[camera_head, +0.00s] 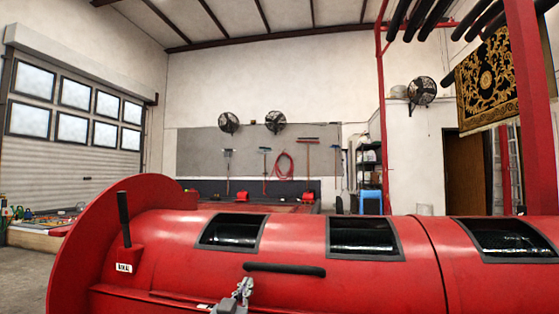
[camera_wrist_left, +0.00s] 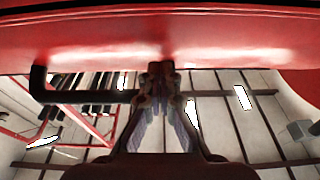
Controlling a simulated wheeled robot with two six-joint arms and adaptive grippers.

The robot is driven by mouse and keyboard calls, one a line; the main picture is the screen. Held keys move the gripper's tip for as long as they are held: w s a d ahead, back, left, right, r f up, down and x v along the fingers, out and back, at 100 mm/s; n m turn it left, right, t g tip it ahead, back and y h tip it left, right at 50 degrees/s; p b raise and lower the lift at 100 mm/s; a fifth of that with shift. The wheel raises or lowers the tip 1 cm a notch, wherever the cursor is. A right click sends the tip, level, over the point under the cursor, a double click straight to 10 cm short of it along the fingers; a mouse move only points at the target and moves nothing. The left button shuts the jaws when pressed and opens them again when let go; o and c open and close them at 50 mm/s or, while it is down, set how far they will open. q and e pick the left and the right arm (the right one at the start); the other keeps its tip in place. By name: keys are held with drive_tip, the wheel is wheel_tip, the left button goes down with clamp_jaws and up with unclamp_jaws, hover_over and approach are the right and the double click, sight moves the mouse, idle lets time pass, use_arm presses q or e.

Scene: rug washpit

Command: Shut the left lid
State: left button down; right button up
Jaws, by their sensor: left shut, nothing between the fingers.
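The left lid (camera_head: 190,250) is the curved red cover on the left part of a long red drum machine, with two dark windows and a black bar handle (camera_head: 285,269) on its front. I cannot tell from these views how far its lower edge stands open. My left gripper (camera_head: 243,287) is just left of and below the handle, shut and empty. In the left wrist view its fingertips (camera_wrist_left: 160,70) are together close to the red surface (camera_wrist_left: 160,45); contact is unclear. The handle also shows there (camera_wrist_left: 80,97), passing behind the fingers. My right gripper is not in view.
A black lever (camera_head: 124,218) stands up at the machine's left end beside a large round red flange (camera_head: 85,245). Another windowed section (camera_head: 480,280) adjoins on the right past a seam. A red post (camera_head: 530,100) rises at the right.

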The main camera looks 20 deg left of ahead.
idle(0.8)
use_arm(q)
drive_tip(key=v, duration=0.7)
drive_tip(key=shift+s, duration=0.25)
drive_tip(key=shift+f, duration=0.15)
